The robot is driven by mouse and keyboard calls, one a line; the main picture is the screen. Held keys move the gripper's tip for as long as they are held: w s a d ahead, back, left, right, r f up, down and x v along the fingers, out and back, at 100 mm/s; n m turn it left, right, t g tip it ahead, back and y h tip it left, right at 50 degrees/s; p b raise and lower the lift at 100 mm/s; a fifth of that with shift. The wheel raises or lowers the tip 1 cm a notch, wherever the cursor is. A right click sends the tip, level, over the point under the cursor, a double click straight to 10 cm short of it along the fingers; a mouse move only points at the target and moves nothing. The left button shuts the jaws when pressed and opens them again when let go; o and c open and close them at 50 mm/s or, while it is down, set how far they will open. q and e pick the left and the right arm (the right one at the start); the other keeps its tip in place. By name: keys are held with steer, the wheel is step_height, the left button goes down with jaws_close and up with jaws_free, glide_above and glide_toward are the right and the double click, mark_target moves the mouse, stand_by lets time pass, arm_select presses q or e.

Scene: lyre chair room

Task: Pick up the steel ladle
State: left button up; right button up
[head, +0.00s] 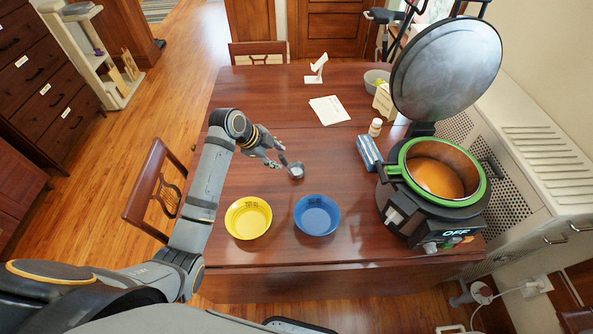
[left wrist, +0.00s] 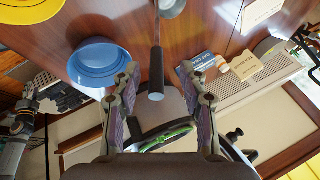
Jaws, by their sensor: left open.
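The steel ladle shows in the head view with its small round cup (head: 296,172) on the table, beyond the blue bowl. Its dark handle slants up and left toward my left gripper (head: 276,157). In the left wrist view the black handle (left wrist: 157,72) lies between the two spread fingers of the left gripper (left wrist: 160,82), and the steel cup (left wrist: 171,8) is at the top edge. The fingers are open and a gap shows on both sides of the handle.
A yellow bowl (head: 248,218) and a blue bowl (head: 317,215) stand near the front of the table (head: 260,110). A large open-lidded cooker (head: 428,215) with orange contents stands at the right. A blue box (head: 369,153) and white bottle (head: 375,127) are beside it. Papers (head: 329,110) lie farther back.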

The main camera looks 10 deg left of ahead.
mark_target(285, 161)
arm_select(q)
steer(key=p+x, duration=0.1)
steer(key=x, duration=0.1)
steer(key=p+x, duration=0.1)
steer(key=x, duration=0.1)
steer(key=shift+s+d, duration=0.15)
steer(key=shift+s, duration=0.05)
steer(key=shift+w+d+f, duration=0.2)
steer(key=shift+w+f, duration=0.05)
steer(key=shift+f, duration=0.2)
steer(key=shift+s+a, duration=0.1)
steer(key=c, duration=0.6)
jaws_close()
arm_select(e)
steer(key=shift+w+r, duration=0.2)
steer(key=shift+r, duration=0.35)
steer(key=shift+w+r, duration=0.2)
steer(key=shift+r, duration=0.3)
